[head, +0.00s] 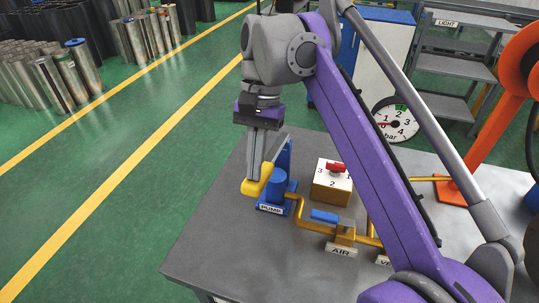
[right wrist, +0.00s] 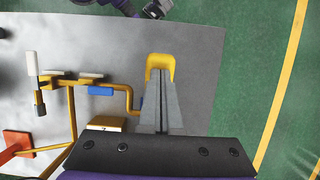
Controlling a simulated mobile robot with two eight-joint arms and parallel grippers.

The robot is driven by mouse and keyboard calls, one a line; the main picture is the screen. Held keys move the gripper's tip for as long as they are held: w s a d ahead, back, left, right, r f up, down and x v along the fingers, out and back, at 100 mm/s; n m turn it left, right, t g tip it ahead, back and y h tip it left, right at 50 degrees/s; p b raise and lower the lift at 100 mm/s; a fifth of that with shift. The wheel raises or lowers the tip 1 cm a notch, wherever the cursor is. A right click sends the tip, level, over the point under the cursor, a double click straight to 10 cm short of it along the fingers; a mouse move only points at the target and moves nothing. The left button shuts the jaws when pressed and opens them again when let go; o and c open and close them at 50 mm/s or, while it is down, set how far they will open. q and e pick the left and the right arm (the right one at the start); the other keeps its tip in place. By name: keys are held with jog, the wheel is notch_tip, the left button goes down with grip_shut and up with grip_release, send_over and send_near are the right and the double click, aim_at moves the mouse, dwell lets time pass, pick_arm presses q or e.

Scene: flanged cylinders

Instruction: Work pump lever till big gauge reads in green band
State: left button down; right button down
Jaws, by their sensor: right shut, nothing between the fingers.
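The pump (head: 277,185) is a blue unit with a PUMP label on the grey table. A yellow grip (head: 252,187), seemingly of its lever, sticks out at its left; it also shows in the right wrist view (right wrist: 160,60). My right gripper (head: 259,172) is shut and empty, its fingertips at the yellow grip; I cannot tell whether they touch. The big round gauge (head: 398,130) has a green band at the top; its red needle points left, near the 1, outside the band. What seems to be my left gripper (right wrist: 153,9) shows at the top of the right wrist view, its fingers unclear.
A selector box (head: 330,192) with a red knob stands right of the pump. Yellow pipes run to a blue-handled AIR valve (head: 324,215). My right arm hides part of the table. An orange stand (head: 490,110) is at right. The table's left part is clear.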

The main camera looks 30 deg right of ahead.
aim_at(253, 191)
jog(key=shift+b+x, duration=0.85)
jog(key=shift+x, duration=0.5)
jog(key=shift+f, duration=0.1)
jog(key=shift+b+x, duration=0.9)
jog(key=shift+x, duration=0.5)
jog(key=shift+w+d, duration=0.1)
jog(key=shift+d, duration=0.05)
